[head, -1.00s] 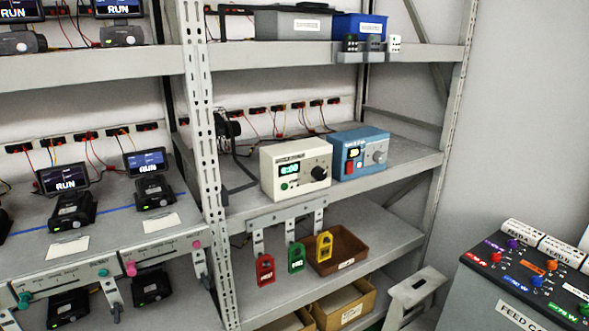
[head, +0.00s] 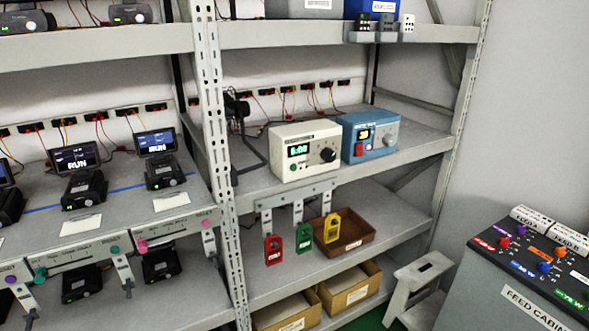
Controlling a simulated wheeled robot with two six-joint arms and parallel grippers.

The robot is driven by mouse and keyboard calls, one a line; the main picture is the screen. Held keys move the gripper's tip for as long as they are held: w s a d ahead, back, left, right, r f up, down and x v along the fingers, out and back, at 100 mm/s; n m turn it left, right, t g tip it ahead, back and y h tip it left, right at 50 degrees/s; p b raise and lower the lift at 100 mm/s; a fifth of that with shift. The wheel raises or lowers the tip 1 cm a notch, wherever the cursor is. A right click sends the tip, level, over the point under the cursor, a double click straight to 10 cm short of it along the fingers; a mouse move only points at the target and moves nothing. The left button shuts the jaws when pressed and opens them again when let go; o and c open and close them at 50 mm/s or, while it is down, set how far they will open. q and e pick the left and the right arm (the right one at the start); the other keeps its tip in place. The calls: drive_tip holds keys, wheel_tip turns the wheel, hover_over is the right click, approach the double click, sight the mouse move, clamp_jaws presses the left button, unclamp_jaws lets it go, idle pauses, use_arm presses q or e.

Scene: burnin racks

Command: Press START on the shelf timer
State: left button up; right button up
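The cream-coloured shelf timer (head: 304,152) stands on the middle shelf of the right rack bay. Its display (head: 299,150) is lit with green digits that look like 6:00. A small green button (head: 294,167) sits below the display, and a black knob (head: 328,155) is on its right side. The lettering on the timer is too small to read. Neither of my grippers shows in the head view.
A blue box with a red switch (head: 370,137) stands right beside the timer. A rack upright (head: 212,130) rises to its left. Red, green and yellow tags (head: 304,238) hang below the shelf. A step stool (head: 418,285) and the feed cabinet (head: 500,290) stand at the right.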

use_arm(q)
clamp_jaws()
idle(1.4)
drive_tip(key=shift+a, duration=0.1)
